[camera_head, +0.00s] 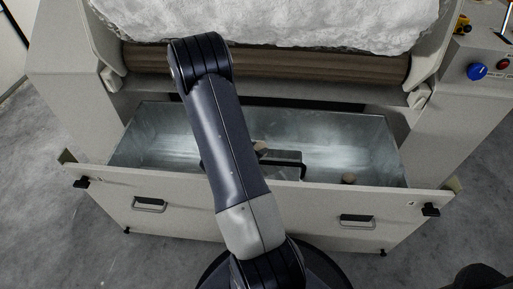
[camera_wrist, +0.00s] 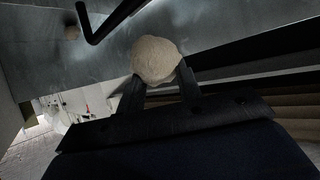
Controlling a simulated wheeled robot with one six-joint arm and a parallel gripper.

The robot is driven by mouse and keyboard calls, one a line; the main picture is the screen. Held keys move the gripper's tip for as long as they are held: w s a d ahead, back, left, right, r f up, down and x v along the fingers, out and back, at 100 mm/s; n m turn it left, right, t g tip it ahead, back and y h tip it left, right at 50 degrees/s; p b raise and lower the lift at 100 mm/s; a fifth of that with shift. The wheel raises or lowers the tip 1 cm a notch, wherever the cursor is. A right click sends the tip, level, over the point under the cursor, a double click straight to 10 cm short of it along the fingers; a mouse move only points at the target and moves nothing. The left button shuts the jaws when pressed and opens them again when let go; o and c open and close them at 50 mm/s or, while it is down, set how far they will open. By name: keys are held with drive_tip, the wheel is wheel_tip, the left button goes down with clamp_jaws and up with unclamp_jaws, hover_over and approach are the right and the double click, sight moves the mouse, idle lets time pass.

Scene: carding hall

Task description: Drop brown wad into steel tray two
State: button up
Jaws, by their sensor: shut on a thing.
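In the wrist view my gripper (camera_wrist: 160,77) is shut on a pale brown, rounded wad (camera_wrist: 155,56), held between its two fingertips. In the head view a small part of this wad (camera_head: 260,146) seems to show beside my arm, over the open steel tray (camera_head: 335,130); my arm hides most of the gripper. The tray is a long bare metal drawer pulled out below the roller. I cannot read which tray number this is.
A black bent bar (camera_head: 285,163) shows right of my arm and near the held wad in the wrist view (camera_wrist: 95,30). The drawer front (camera_head: 300,203) has two handles. A brown roller (camera_head: 300,62) and white fibre (camera_head: 270,22) are above. The tray's left part looks empty.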

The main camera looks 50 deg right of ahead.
sight(257, 149)
drive_tip(key=shift+f, duration=0.5)
drive_tip(key=shift+r, duration=0.1)
drive_tip(key=o, duration=1)
drive_tip(key=shift+o, duration=0.2)
wheel_tip(257, 149, up, 10)
drive_tip(key=p, duration=0.4)
wheel_tip(257, 149, down, 10)
drive_tip(key=b, duration=0.4)
wheel_tip(257, 149, up, 5)
drive_tip(key=p, duration=0.4)
